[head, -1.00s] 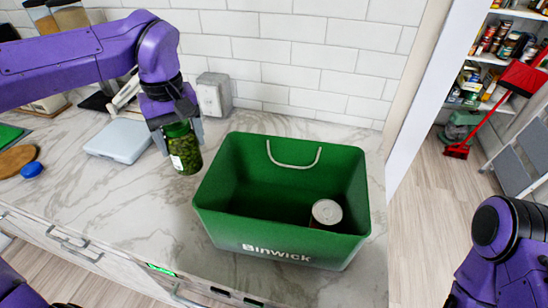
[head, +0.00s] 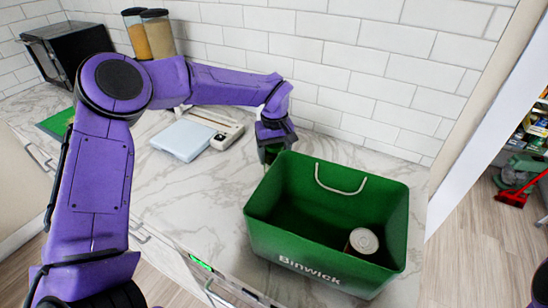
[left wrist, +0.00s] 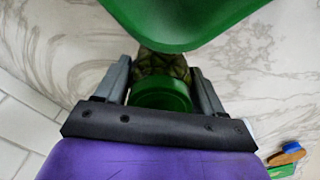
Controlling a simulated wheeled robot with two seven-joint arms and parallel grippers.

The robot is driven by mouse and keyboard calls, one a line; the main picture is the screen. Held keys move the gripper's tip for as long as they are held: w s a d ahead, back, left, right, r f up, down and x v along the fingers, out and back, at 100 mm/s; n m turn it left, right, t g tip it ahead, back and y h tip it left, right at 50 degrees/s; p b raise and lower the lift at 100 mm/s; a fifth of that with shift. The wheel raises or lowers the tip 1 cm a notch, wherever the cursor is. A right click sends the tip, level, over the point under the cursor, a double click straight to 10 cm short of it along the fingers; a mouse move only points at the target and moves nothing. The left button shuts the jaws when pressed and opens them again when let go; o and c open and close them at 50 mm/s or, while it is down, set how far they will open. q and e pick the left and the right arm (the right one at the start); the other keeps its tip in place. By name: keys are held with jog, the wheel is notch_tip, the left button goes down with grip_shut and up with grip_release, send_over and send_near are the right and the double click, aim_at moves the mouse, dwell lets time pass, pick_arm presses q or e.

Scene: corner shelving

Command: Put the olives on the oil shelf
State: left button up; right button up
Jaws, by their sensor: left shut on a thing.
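The olive jar has a green lid (left wrist: 160,95) and dark green contents. In the left wrist view, its lid and part of its side show between the two grey fingers, under the rim of the green bin. My left gripper (head: 272,150) is shut on the jar, beside the bin's back left corner in the head view. There the jar is mostly hidden by the gripper and bin. I cannot tell whether it touches the counter. My right gripper is out of view. A pantry with shelves (head: 532,130) shows at the right edge; I cannot tell which shelf is for oil.
The green Binwick bin (head: 275,225) stands on the marble counter with a can (head: 363,241) inside. A pale scale-like box (head: 184,140), tall food containers (head: 158,35) and a black appliance (head: 65,50) are to the left. A red broom (head: 512,198) is by the pantry.

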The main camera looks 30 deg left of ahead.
pick_arm(q)
notch_tip(320, 180, down, 3)
jog(key=shift+w+r, duration=0.15)
jog(key=shift+r, duration=0.1)
jog(key=shift+s, duration=0.2)
jog(key=o, duration=1.4)
jog(key=shift+f, duration=0.2)
jog(key=shift+r, duration=0.1)
